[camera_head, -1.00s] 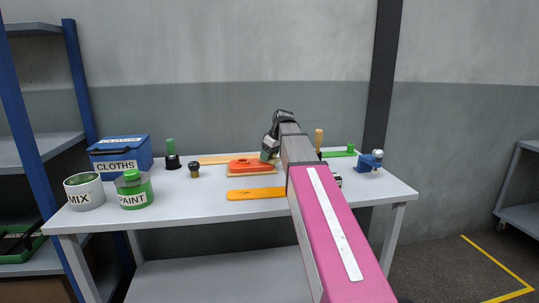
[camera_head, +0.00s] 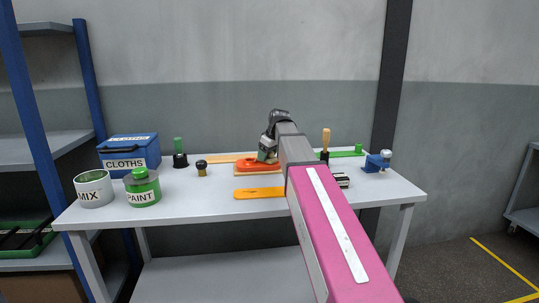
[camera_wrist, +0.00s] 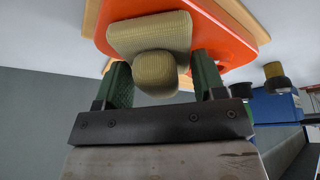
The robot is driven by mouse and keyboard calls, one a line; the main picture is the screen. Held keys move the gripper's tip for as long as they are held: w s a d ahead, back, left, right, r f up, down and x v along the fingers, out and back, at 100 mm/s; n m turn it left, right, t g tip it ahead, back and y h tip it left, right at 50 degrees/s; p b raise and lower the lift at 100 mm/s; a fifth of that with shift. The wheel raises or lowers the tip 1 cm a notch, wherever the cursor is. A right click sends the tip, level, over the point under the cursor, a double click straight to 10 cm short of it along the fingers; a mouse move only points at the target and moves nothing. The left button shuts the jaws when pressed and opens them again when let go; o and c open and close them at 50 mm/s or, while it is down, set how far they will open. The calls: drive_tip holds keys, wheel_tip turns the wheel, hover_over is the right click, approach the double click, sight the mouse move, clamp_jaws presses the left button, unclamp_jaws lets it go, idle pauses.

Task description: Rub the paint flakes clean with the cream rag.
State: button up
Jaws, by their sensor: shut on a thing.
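My gripper (camera_head: 267,152) is over the orange piece (camera_head: 250,165) at the middle back of the bench. In the wrist view its two green fingers (camera_wrist: 160,76) are shut on a knob-like bunch of the cream rag (camera_wrist: 150,32). The rag looks olive-beige and woven, and its wide part lies against or very close to the orange surface; I cannot tell if it touches. The orange piece rests on a light wooden board (camera_head: 240,172). I cannot see any paint flakes; the rag, gripper and arm hide part of the orange surface.
On the white bench (camera_head: 200,205) stand a blue CLOTHS box (camera_head: 128,163), a MIX can (camera_head: 94,190) and a green PAINT jar (camera_head: 143,190). An orange-yellow strip (camera_head: 258,193) lies in front. A blue tool (camera_head: 377,162) is at right.

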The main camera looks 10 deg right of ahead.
drive_tip(key=a, duration=0.3)
drive_tip(key=shift+s+y, duration=0.2)
drive_tip(key=shift+y, duration=0.1)
drive_tip(key=c, duration=0.4)
drive_tip(key=shift+d, duration=0.1)
drive_tip(key=shift+s+d+r, duration=0.1)
drive_tip(key=shift+d+r, duration=0.05)
drive_tip(key=shift+d, duration=1.3)
drive_tip(key=shift+w+d, duration=0.2)
drive_tip(key=shift+d, duration=1.8)
drive_tip(key=shift+r, duration=0.1)
drive_tip(key=shift+r, duration=3)
drive_tip(key=shift+r, duration=0.1)
drive_tip(key=shift+r, duration=1.35)
